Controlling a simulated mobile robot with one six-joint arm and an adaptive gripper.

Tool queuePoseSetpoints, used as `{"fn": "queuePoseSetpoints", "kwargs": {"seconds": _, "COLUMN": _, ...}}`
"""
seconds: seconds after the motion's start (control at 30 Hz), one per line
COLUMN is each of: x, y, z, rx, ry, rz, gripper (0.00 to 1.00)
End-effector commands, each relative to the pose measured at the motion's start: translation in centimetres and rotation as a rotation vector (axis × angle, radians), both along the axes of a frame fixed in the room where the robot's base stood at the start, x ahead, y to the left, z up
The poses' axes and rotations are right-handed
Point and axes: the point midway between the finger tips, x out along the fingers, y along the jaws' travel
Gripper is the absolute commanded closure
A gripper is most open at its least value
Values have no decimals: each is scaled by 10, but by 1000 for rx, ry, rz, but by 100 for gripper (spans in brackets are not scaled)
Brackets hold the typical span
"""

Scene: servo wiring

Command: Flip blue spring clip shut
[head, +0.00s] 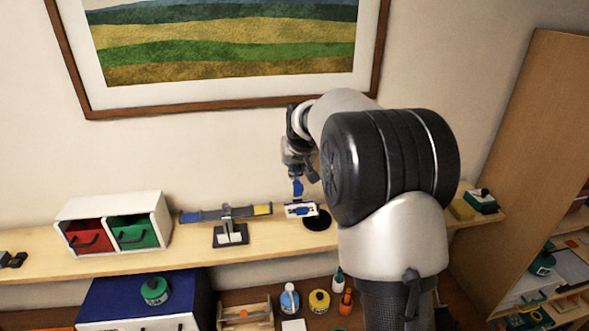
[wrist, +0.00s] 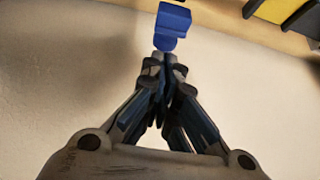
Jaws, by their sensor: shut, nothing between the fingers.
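The blue spring clip (head: 298,188) stands up over a small white block with blue on its face (head: 300,210) on the wall shelf. In the wrist view the blue clip (wrist: 172,22) shows just beyond my fingertips, at the top edge. My gripper (wrist: 163,62) is shut with nothing between the fingers. Its tips are very close to the clip's lower rounded end; I cannot tell whether they touch. In the head view my gripper (head: 297,172) is above the white block, partly hidden by my arm.
A grey stand with a blue and yellow bar (head: 232,212) is left of the block. A white case with red and green drawers (head: 115,222) stands farther left. A dark round piece (head: 317,221) sits right beside the block. The wall is close behind the shelf (head: 270,232).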

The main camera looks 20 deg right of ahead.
Motion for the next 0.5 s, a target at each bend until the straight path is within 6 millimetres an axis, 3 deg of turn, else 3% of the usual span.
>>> {"fn": "queuePoseSetpoints", "kwargs": {"seconds": 0.5, "x": 0, "y": 0, "z": 0, "rx": -13, "ry": -66, "rz": 0, "gripper": 100}}
